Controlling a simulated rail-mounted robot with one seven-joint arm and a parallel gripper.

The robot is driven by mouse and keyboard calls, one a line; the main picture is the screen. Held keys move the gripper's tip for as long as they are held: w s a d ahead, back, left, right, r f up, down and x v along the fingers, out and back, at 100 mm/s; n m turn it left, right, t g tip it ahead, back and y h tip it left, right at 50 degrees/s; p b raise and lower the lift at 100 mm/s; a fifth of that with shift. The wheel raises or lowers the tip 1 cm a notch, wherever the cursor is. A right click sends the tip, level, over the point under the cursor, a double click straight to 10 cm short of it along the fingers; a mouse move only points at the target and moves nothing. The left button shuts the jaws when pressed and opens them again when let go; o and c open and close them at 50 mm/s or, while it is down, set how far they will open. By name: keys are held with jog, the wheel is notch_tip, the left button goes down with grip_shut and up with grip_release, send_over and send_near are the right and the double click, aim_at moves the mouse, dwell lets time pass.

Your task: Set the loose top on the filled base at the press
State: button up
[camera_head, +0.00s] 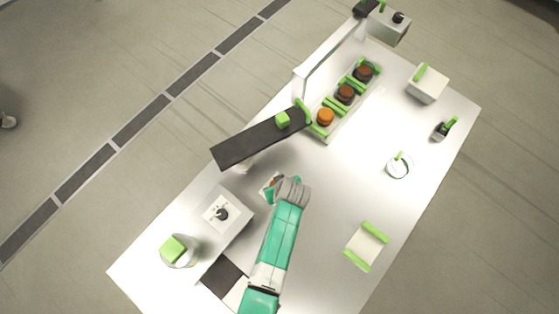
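My gripper (267,188) is over the near-left part of the white table, below the dark board. Its fingers are small and partly hidden by the wrist, so I cannot tell whether it is open or what it holds. A white tray (329,133) with green dividers holds an orange-brown round (325,116) and two dark brown rounds, a middle one (346,92) and a far one (364,73). Which piece is the loose top or the filled base I cannot tell. A white block with a dark knob (222,213) stands left of my gripper; whether it is the press is unclear.
A dark sloping board (245,146) carries a green cube (282,119). A green-topped round container (180,250) stands near left. A clear dish (399,167), a green-edged pad (366,246) and a white box (427,84) are on the right. The table's centre is clear.

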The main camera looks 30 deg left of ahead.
jog(key=shift+f, duration=0.2)
jog(key=o, duration=1.2)
jog(key=shift+r, duration=0.15)
notch_tip(320, 180, up, 7)
jog(key=p, duration=0.6)
